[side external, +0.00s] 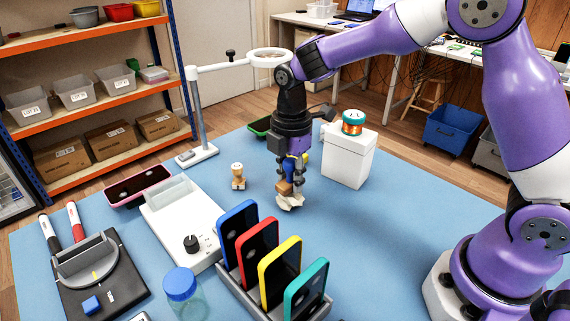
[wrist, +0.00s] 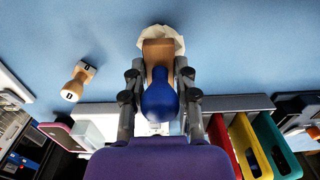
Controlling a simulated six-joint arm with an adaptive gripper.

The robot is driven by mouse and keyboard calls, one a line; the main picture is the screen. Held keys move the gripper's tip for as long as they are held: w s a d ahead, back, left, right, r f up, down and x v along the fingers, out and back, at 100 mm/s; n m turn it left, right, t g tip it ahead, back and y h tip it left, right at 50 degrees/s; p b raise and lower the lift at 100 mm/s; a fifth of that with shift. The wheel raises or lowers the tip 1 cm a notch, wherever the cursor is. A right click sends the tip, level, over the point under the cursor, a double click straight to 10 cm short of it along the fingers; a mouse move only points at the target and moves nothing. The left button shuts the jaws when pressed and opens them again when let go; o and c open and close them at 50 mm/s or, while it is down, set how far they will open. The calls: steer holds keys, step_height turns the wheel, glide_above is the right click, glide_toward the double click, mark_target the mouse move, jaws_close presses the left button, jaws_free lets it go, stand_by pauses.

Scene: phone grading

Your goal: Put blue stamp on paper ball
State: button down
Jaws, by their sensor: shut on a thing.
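The blue stamp has a round blue handle (wrist: 160,100) and a wooden block base (wrist: 158,52). My gripper (side external: 291,178) is shut on it, with a finger on each side in the wrist view. The white crumpled paper ball (side external: 290,203) lies on the blue table directly below the stamp's wooden base. In the wrist view its pale rim (wrist: 163,33) shows around the far end of the base. The base appears to rest on the ball, but the contact itself is hidden. In the side view my fingers hide most of the handle.
A wooden stamp (side external: 238,178) stands to the left. A white box (side external: 349,158) with an orange-and-teal spool (side external: 353,122) is to the right. A phone rack (side external: 262,292) and a white device with a knob (side external: 182,222) are in front. Free table lies right of the ball.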

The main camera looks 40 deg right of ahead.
mark_target(290, 158)
steer(key=shift+f, duration=0.15)
steer(key=c, duration=0.6)
jaws_free()
step_height(290, 158, up, 12)
steer(key=shift+f, duration=0.25)
steer(key=shift+s+d+r+m, duration=0.15)
steer(key=shift+s+r+m, duration=0.15)
steer(key=shift+r, duration=0.15)
steer(key=shift+s+d+r+m, duration=0.1)
steer(key=shift+s+r+m, duration=0.05)
steer(key=shift+r+m, duration=0.2)
steer(key=s+d+m+t, duration=0.1)
steer(key=s+m+t, duration=0.1)
steer(key=s+m, duration=0.2)
steer(key=s+d+m+t, duration=0.1)
steer(key=s+d+m, duration=0.1)
steer(key=s+m, duration=0.3)
steer(key=s+d+f+m+t, duration=0.1)
steer(key=s+m+t, duration=0.1)
steer(key=s+m, duration=0.2)
steer(key=shift+s+d+m+t, duration=0.15)
steer(key=shift+s+m, duration=0.05)
steer(key=shift+m, duration=0.75)
steer(key=shift+s+d+m+t, duration=0.1)
steer(key=shift+s+m+t, duration=0.1)
steer(key=shift+m, duration=0.7)
